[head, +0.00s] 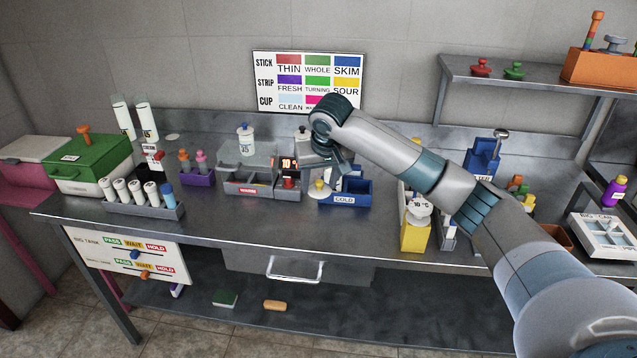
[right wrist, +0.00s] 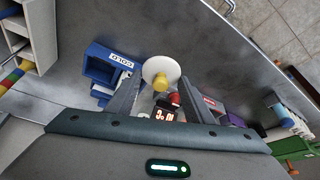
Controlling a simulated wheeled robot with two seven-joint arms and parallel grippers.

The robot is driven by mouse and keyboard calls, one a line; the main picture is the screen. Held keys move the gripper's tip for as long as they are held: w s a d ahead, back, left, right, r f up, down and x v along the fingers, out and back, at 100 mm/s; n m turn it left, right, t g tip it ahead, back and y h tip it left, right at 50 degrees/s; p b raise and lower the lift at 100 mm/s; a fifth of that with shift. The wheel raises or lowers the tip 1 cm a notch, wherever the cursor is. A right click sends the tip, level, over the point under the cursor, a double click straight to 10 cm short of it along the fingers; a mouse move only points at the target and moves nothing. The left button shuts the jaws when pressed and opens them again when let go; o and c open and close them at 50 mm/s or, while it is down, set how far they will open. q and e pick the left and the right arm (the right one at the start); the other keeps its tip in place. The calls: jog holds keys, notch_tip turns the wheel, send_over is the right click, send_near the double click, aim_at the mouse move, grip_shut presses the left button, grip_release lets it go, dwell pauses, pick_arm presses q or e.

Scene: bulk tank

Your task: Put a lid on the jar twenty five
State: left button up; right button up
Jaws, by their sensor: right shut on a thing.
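My right gripper (head: 322,178) points down over the bench, just left of the blue COLD box (head: 345,192). It is shut on a white round lid with a yellow knob (head: 319,187); in the right wrist view the lid (right wrist: 160,70) sits between the fingertips. A white jar with a blue knob (head: 245,142) stands at the back of the bench; its number looks like 35. Two tall open-looking white jars (head: 123,120) stand at the back left, their numbers too small to read. No number 25 is clearly legible. My left gripper is out of view.
A red-lit display (head: 289,164) stands beside the gripper, with a grey tray (head: 248,184) to its left. A rack of white tubes (head: 160,208) and a green box (head: 90,160) are at the left. A yellow stand (head: 415,236) is at the right. The bench front is mostly clear.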

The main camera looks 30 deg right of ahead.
jog(key=s+a+n, duration=0.1)
jog(key=s+a, duration=0.5)
jog(key=s, duration=0.3)
jog(key=s+a+n+y, duration=0.1)
jog(key=s+a, duration=0.5)
jog(key=s, duration=0.2)
jog(key=shift+s+a+r, duration=0.25)
jog(key=shift+s+a, duration=0.1)
jog(key=shift+s, duration=0.05)
